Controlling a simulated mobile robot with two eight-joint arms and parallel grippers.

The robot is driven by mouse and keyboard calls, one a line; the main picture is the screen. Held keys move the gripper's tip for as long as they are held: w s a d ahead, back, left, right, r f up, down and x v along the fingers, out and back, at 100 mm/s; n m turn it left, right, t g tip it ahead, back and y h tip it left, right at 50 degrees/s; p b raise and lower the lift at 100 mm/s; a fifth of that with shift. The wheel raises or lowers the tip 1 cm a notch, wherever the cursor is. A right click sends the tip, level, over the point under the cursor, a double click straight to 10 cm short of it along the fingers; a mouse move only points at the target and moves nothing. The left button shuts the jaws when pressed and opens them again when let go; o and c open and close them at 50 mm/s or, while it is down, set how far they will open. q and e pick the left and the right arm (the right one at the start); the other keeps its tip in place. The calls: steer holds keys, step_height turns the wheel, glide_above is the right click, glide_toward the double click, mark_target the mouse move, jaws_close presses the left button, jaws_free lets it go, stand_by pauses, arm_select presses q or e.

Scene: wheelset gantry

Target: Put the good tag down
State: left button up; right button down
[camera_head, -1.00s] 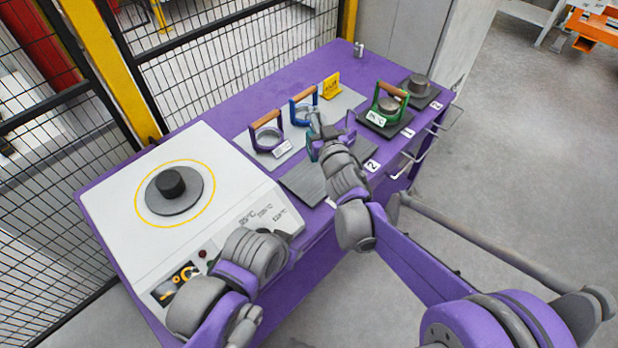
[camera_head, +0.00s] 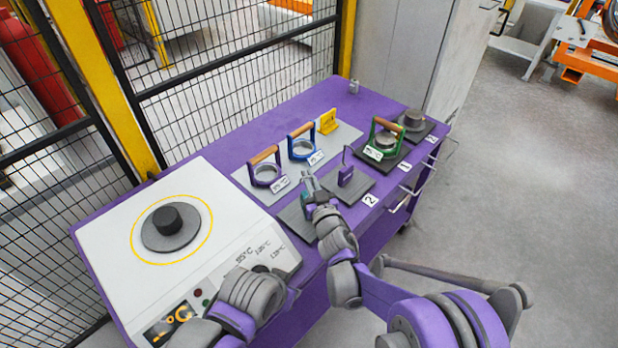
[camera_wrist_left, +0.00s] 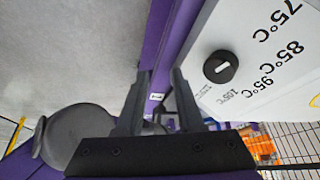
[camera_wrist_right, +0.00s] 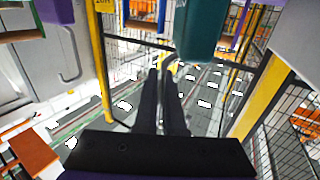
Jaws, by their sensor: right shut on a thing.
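My right gripper (camera_head: 307,178) hangs over the front of the purple bench, above the dark mat nearest the hotplate. A teal piece (camera_head: 306,199) shows beside this gripper in the head view, and a teal part (camera_wrist_right: 203,30) hangs large at the top of the right wrist view. My left gripper (camera_wrist_left: 163,78) is open and empty by the hotplate's front; its fingers are hidden in the head view.
Purple (camera_head: 266,174), blue (camera_head: 303,146) and green (camera_head: 383,139) wooden-handled tools stand on the bench. A yellow sign (camera_head: 328,121) stands behind them. The hotplate (camera_head: 105,225) fills the left end.

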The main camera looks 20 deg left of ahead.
steer(key=shift+f, duration=0.2)
steer(key=c, duration=1)
jaws_free()
steer(key=shift+r, duration=0.15)
steer(key=shift+r, duration=0.2)
steer(key=b+v, duration=0.2)
steer(key=v, duration=1)
steer(key=shift+f+b, duration=0.1)
steer(key=shift+b, duration=0.2)
